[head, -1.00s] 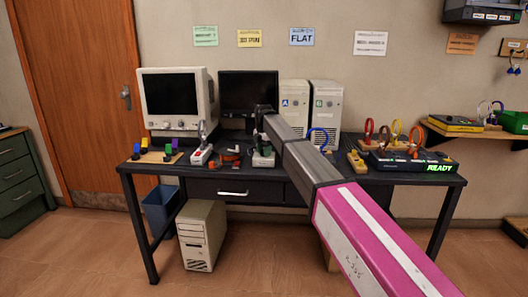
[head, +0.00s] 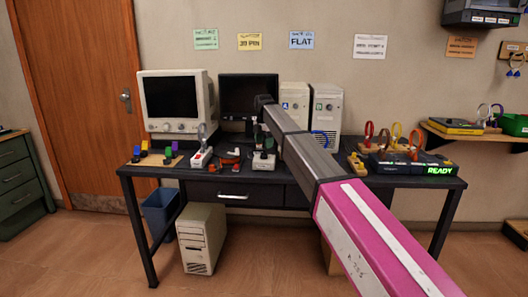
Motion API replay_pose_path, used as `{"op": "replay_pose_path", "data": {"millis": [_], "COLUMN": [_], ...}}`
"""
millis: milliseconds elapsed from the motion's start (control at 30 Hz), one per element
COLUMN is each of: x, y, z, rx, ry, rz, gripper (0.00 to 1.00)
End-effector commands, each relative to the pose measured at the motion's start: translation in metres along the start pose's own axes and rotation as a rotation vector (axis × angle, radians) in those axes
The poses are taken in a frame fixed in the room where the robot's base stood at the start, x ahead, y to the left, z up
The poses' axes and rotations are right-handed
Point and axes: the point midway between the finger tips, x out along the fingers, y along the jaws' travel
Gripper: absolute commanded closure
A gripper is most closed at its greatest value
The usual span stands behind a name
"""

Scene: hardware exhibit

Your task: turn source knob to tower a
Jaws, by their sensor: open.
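A small pale switch box (head: 263,162) stands on the desk in front of the dark monitor, with a dark, greenish upright part on top. It may carry the source knob, but its setting is too small to read. Tower A (head: 294,98), a beige case with a blue label, stands at the back of the desk.
A cream monitor (head: 175,100) and a dark monitor (head: 248,95) stand behind. A white box with a red switch (head: 201,158) and orange parts (head: 230,153) lie left of the switch box. Coloured rings on a console (head: 400,163) marked READY stand at right.

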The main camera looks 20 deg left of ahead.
Motion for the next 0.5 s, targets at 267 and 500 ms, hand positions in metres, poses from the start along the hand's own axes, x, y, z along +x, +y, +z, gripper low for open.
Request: {"op": "replay_pose_path", "data": {"millis": [267,500], "x": [-0.042,-0.051], "y": [0.001,0.000], "z": [0.000,0.000], "rx": [0.000,0.000], "ry": [0.000,0.000], "rz": [0.000,-0.001], "gripper": [0.38,0.38]}}
